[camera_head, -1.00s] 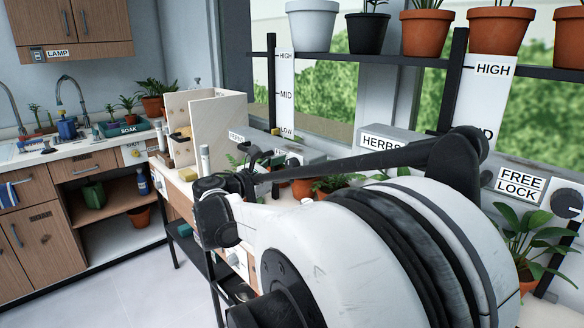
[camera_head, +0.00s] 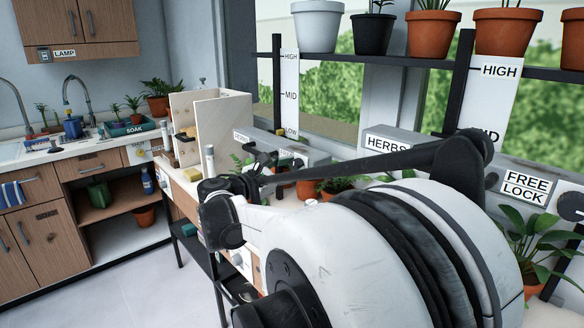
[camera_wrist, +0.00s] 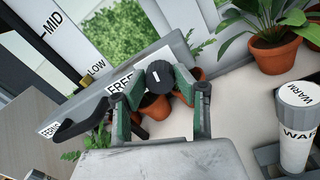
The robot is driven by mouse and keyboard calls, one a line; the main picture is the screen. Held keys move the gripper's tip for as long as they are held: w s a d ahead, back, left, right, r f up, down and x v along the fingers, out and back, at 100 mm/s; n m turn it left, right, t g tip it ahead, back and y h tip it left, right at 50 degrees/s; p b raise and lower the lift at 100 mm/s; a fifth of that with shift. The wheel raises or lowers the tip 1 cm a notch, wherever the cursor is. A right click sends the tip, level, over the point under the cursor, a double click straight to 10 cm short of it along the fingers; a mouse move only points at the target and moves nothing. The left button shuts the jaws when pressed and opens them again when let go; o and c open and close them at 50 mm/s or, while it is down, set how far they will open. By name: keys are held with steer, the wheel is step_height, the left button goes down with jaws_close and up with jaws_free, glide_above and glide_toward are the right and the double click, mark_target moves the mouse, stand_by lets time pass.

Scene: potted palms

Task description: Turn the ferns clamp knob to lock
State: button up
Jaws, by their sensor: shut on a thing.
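The ferns clamp knob (camera_wrist: 158,82) is a dark round knob with a short white mark, on the front of a grey clamp rail (camera_wrist: 95,88). My gripper (camera_wrist: 162,90) has its green-padded fingers on either side of the knob and is shut on it. A FREE label (camera_wrist: 119,84) shows just left of the knob, partly covered by a finger. A FERNS label (camera_wrist: 50,130) is at the rail's left end. No LOCK label shows at this knob.
Potted plants stand under the rail, with a larger plant (camera_wrist: 272,45) at right. A white WARM cylinder (camera_wrist: 297,128) stands at the lower right. The HERBS clamp (camera_head: 387,144) with its FREE LOCK label (camera_head: 524,186) lies to the right. Wooden panels (camera_head: 222,125) stand at left.

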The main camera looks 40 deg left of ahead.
steer(key=shift+f+m+h, duration=0.1)
steer(key=shift+m+h, duration=0.15)
steer(key=shift+m, duration=3.75)
steer(key=shift+f+m+h, duration=0.1)
steer(key=shift+m+h, duration=0.15)
steer(key=shift+m, duration=3.75)
steer(key=o, duration=1.1)
steer(key=s, duration=0.4)
steer(key=s+a, duration=0.1)
steer(key=s, duration=0.3)
steer(key=s+a, duration=0.1)
steer(key=s, duration=0.3)
steer(key=shift+f, duration=0.3)
steer(key=shift+w, duration=0.1)
